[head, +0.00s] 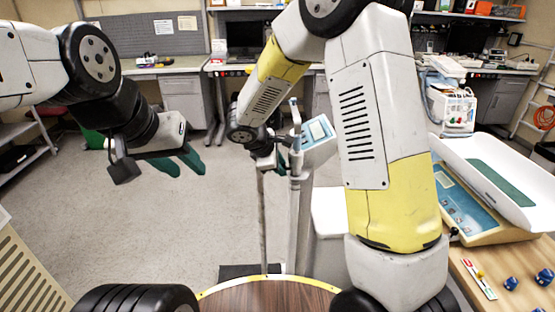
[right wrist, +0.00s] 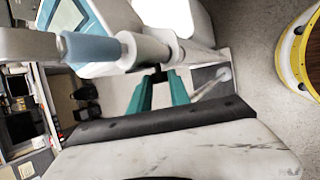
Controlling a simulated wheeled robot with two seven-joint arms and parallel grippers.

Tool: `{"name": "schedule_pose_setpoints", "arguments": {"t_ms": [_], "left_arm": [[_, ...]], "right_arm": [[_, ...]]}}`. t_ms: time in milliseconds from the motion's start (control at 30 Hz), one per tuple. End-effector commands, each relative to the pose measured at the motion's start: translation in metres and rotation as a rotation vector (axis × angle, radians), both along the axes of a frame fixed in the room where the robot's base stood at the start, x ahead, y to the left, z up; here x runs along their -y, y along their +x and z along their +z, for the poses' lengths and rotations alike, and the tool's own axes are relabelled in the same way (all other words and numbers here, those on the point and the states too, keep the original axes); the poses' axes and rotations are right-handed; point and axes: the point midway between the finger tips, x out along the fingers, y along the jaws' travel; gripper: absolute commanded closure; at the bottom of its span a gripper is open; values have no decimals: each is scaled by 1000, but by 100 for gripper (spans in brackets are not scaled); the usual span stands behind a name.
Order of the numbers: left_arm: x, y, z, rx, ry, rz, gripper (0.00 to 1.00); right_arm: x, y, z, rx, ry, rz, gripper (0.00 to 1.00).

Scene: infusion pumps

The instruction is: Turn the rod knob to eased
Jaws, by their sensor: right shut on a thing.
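A pale pole (head: 297,200) stands in front of me and carries a light-blue device with a screen (head: 319,131). My right gripper reaches this pole just below the device, mostly hidden behind my own arm in the head view. In the right wrist view my right gripper (right wrist: 161,90) has its two green fingers shut on a small black knob (right wrist: 158,76) at the side of the white rod (right wrist: 150,50). The knob's turn position cannot be read. My left gripper (head: 182,163) hangs in the air at the left, its green fingers apart and empty.
A round wooden table top (head: 265,295) with a yellow rim lies close below. At the right, a white baby scale (head: 495,170) stands on a wooden bench with small blue blocks. Benches and cabinets line the back. The grey floor (head: 120,220) at left is clear.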

Motion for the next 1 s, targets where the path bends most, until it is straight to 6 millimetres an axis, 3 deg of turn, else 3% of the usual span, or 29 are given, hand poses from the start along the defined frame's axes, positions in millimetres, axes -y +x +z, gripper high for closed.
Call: {"name": "schedule_pose_setpoints", "arguments": {"t_ms": [500,533,633,1000], "left_arm": [[0,0,0,0,0,0,64],[0,0,0,0,0,0,64],[0,0,0,0,0,0,64],[0,0,0,0,0,0,64]], "right_arm": [[0,1,1,-27,-4,0,100],[0,1,1,-27,-4,0,75],[0,1,1,-27,-4,0,55],[-1,-1,4,-25,-2,1,55]]}}
